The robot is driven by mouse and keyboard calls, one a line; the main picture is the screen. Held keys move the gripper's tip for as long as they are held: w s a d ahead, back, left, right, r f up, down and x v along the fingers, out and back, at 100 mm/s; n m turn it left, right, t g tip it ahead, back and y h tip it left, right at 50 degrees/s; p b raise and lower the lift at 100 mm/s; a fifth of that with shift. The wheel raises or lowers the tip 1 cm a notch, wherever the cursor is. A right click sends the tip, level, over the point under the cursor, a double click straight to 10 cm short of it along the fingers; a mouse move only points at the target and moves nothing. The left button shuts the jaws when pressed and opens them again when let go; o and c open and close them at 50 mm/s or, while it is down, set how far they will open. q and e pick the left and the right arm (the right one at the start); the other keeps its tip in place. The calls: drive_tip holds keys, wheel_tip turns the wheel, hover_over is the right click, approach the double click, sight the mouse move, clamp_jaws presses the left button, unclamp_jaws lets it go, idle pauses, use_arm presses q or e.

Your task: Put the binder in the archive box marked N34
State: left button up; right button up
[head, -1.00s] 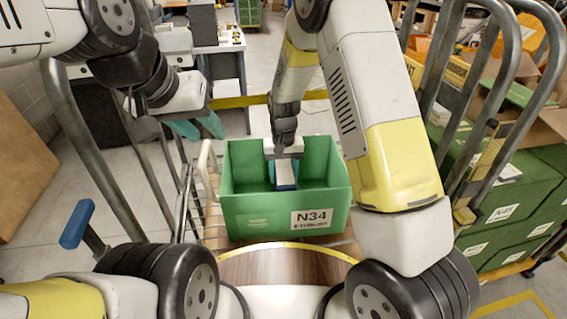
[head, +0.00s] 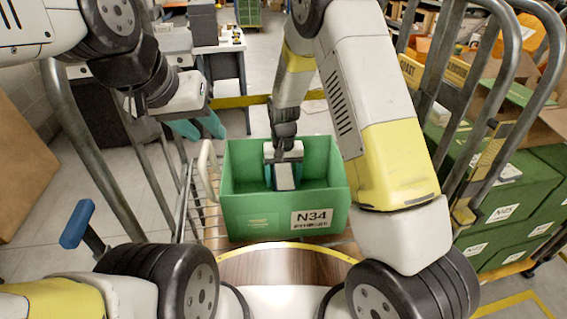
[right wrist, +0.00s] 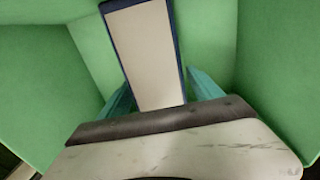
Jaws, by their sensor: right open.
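The green archive box (head: 255,217) marked N34 stands upright in front of me, its label on the near side. The binder (head: 285,179), pale with a dark blue edge, is inside the box and also fills the top middle of the right wrist view (right wrist: 147,55). My right gripper (head: 283,172) reaches down into the box. Its teal fingers stand open on either side of the binder (right wrist: 163,97). Whether the binder touches the box floor is hidden. My left gripper (head: 198,127) hangs to the left, outside the box, with its teal fingers apart and empty.
The box stands on a slatted wooden surface with metal cart rails on both sides. Several green boxes (head: 520,190) are stacked on a cart at the right. A desk (head: 222,45) stands at the back left. Open floor lies behind the box.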

wheel_tip(320, 180, up, 12)
drive_tip(key=shift+f, duration=0.2)
drive_tip(key=s+d+r+t+y, duration=0.1)
drive_tip(key=s+d+r, duration=0.3)
drive_tip(key=r, duration=0.4)
drive_tip(key=s+d+r+t+y, duration=0.1)
drive_tip(key=s+d+r+t, duration=0.1)
drive_tip(key=s+d+r, duration=0.4)
drive_tip(key=s+d+r+t, duration=0.3)
drive_tip(key=s+r, duration=0.3)
drive_tip(key=s, duration=0.6)
drive_tip(key=shift+d+m, duration=0.3)
drive_tip(key=shift+d, duration=0.4)
drive_tip(key=shift+r, duration=0.1)
